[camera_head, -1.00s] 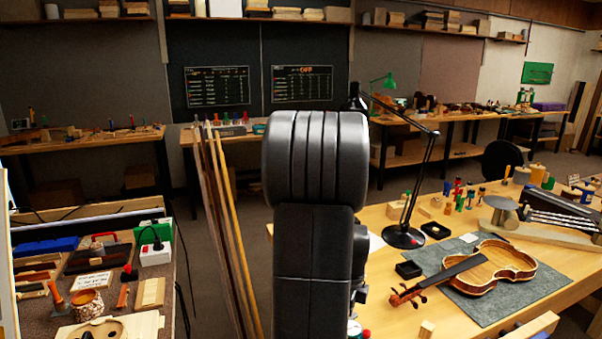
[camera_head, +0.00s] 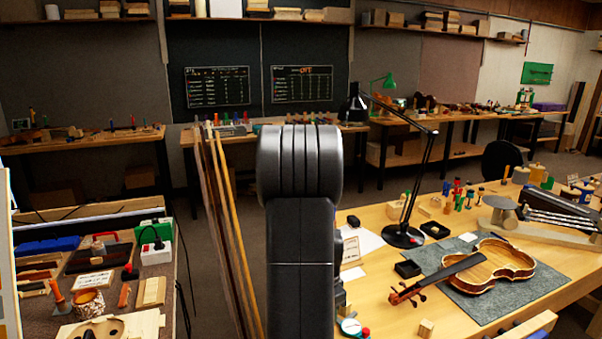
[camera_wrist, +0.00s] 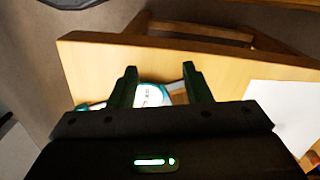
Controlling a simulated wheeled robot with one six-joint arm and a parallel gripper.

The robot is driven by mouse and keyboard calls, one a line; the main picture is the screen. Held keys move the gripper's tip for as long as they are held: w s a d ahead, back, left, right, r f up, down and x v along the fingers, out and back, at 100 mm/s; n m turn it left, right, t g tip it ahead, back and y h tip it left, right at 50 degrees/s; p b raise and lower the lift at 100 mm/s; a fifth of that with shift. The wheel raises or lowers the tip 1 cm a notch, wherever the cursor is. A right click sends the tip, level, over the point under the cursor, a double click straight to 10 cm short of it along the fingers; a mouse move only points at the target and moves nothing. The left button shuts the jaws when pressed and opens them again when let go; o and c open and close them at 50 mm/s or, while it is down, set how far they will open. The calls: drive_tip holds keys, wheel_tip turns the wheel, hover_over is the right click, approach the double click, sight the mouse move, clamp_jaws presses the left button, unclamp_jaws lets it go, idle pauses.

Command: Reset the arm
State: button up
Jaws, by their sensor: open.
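My gripper (camera_wrist: 160,85) shows in the wrist view with its two fingers apart and nothing between them. Past the fingertips lies the wooden bench top (camera_wrist: 225,62). A round white and teal object (camera_wrist: 152,95) shows between and behind the fingers, partly hidden by them. In the head view my arm stands upright in the middle, and the gripper itself is hidden.
On the right bench (camera_head: 375,288) lie a violin (camera_head: 488,268) on a grey mat (camera_head: 545,283), a black desk lamp (camera_head: 404,236) and a round dial-like object (camera_head: 352,327). A tool-covered table (camera_head: 178,300) stands left. Long wooden strips (camera_head: 228,240) lean left of my arm.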

drive_tip(key=a+n, duration=0.1)
drive_tip(key=w+f+n, duration=0.1)
drive_tip(key=n, duration=0.1)
drive_tip(key=w+a+f+n, duration=0.1)
drive_tip(key=n, duration=0.1)
drive_tip(key=shift+a, duration=0.3)
drive_tip(key=shift+s, duration=0.1)
